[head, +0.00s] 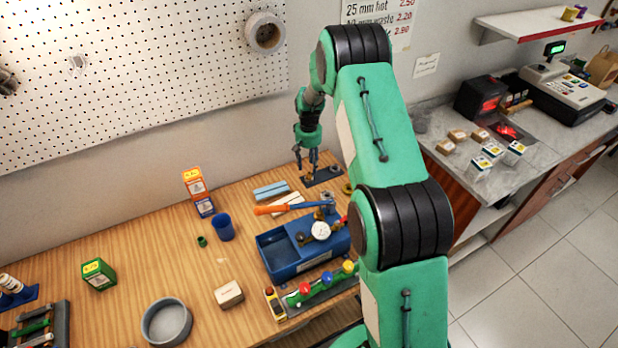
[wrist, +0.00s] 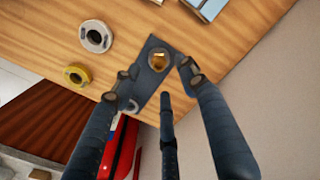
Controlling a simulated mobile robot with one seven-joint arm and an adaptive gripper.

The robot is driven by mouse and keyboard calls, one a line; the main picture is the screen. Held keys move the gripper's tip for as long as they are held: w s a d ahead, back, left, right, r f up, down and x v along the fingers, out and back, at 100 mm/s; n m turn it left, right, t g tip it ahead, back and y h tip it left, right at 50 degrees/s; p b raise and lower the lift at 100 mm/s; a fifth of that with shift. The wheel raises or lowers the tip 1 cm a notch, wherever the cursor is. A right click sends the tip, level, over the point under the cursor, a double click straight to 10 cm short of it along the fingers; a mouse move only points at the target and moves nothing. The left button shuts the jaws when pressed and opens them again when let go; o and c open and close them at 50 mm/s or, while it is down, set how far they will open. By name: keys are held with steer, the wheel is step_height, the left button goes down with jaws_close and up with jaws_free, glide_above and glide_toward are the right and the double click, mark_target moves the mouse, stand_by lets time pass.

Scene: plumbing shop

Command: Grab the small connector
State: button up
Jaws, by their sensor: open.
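My gripper (head: 308,162) is open, pointing down over a dark plate (head: 328,174) at the back right of the wooden bench. In the wrist view, my gripper (wrist: 158,82) has its fingers spread around the dark plate (wrist: 151,82). A small brass-coloured connector (wrist: 160,59) sits in a round seat near the plate's end, between the outer fingertips. Nothing is held. A small grey part (wrist: 132,106) shows near the plate's other end, partly hidden by the left finger. I cannot tell how far the fingertips are above the connector.
A grey ring (wrist: 96,37) and a yellow ring (wrist: 77,75) lie left of the plate in the wrist view. A blue tray (head: 283,272) with a gauge stands in front. The wall is close behind. A red object (wrist: 122,150) is below the bench edge.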

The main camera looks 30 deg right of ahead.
mark_target(309, 173)
steer(key=shift+d+f, duration=0.1)
steer(key=shift+f, duration=2.4)
steer(key=shift+c, duration=0.3)
jaws_close()
